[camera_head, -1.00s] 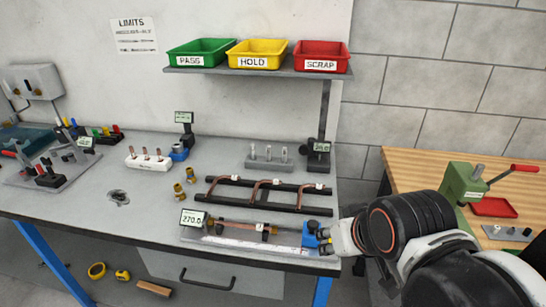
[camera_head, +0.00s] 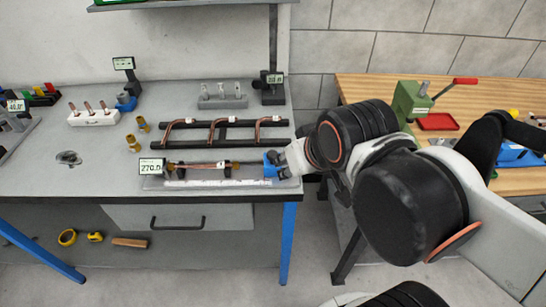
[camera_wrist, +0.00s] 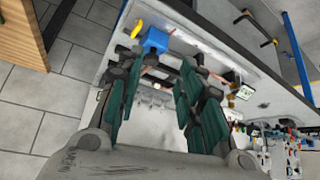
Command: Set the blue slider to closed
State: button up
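The blue slider (camera_head: 272,166) is at the right end of a grey measuring fixture (camera_head: 215,182) near the bench's front edge. A copper tube (camera_head: 195,166) lies along the fixture, and the display (camera_head: 152,167) at its left end reads about 270.0. My gripper (camera_head: 284,163) is at the slider's right side and partly hides it. In the wrist view my gripper (camera_wrist: 160,62) has its two fingers apart, with nothing held between them. The blue slider (camera_wrist: 155,40) shows just beyond the gap between the fingertips. Whether a finger touches it I cannot tell.
A black rack (camera_head: 220,145) with bent copper tubes stands just behind the fixture. Brass fittings (camera_head: 133,143) and a white block with copper pieces (camera_head: 93,115) are to its left. A wooden bench (camera_head: 490,92) with a green press (camera_head: 410,100) is at right.

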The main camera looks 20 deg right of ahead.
jog(key=shift+o, duration=0.3)
jog(key=shift+o, duration=1.1)
jog(key=shift+r, duration=0.1)
notch_tip(320, 180, up, 4)
jog(key=n+g+p, duration=0.5)
jog(key=g+p, duration=0.2)
jog(key=p, duration=0.6)
send_over(272, 153)
notch_tip(272, 153, down, 13)
jog(key=b, duration=0.3)
jog(key=shift+s, duration=0.1)
grip_shut()
